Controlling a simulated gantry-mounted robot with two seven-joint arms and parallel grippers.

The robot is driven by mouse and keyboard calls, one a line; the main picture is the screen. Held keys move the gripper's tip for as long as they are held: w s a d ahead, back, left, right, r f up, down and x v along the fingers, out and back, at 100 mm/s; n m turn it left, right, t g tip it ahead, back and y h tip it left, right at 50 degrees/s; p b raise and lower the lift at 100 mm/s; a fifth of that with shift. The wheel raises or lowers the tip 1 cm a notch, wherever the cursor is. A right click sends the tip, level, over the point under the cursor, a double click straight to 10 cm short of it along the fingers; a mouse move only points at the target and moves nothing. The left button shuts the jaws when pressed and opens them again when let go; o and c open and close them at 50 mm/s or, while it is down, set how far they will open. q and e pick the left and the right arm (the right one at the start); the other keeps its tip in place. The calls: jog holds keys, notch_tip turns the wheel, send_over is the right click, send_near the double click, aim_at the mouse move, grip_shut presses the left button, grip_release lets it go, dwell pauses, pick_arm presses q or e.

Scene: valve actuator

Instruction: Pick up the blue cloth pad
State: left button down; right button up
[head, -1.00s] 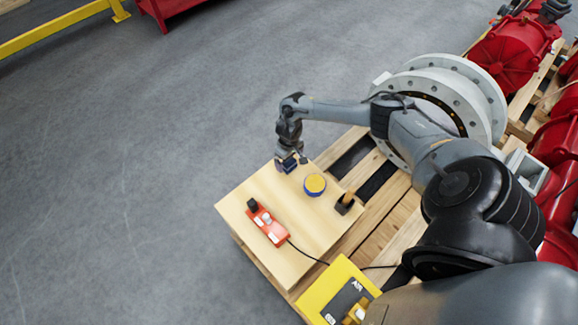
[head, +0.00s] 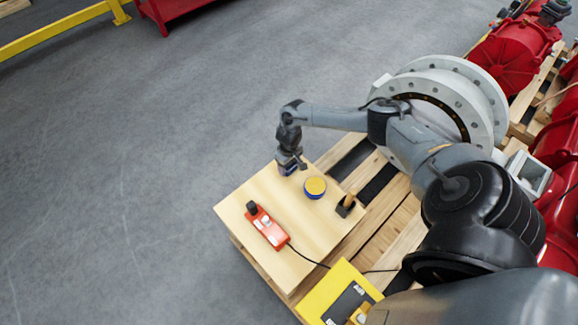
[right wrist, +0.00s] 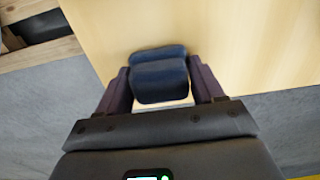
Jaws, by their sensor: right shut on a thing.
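The blue cloth pad (right wrist: 160,78) sits between the two fingers of my right gripper (right wrist: 162,88) in the right wrist view. The fingers touch it on both sides, and the gripper is shut on it. In the head view my right gripper (head: 288,168) is over the far corner of the light wooden board (head: 262,188), and a bit of dark blue pad (head: 286,171) shows at its fingers. I cannot tell whether the pad touches the board. My left gripper is not in view.
On the board are a round blue tin with a yellow top (head: 315,187), a wooden-handled brush (head: 347,204) and an orange-red device (head: 267,230) with a cable. A yellow box (head: 342,284) is near the front. A large grey flange (head: 470,92) stands behind my arm.

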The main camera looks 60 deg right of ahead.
jog(key=shift+r, duration=0.1)
jog(key=shift+r+p, duration=0.35)
jog(key=shift+r, duration=0.15)
notch_tip(320, 180, up, 3)
jog(key=shift+r+p, duration=0.2)
jog(key=shift+p, duration=0.75)
jog(key=s+a+r+p, duration=0.1)
jog(key=s+r+p, duration=0.4)
jog(key=s, duration=0.6)
jog(key=shift+s+a+r+p, duration=0.3)
jog(key=shift+a+r+p, duration=0.1)
jog(key=shift+r, duration=0.3)
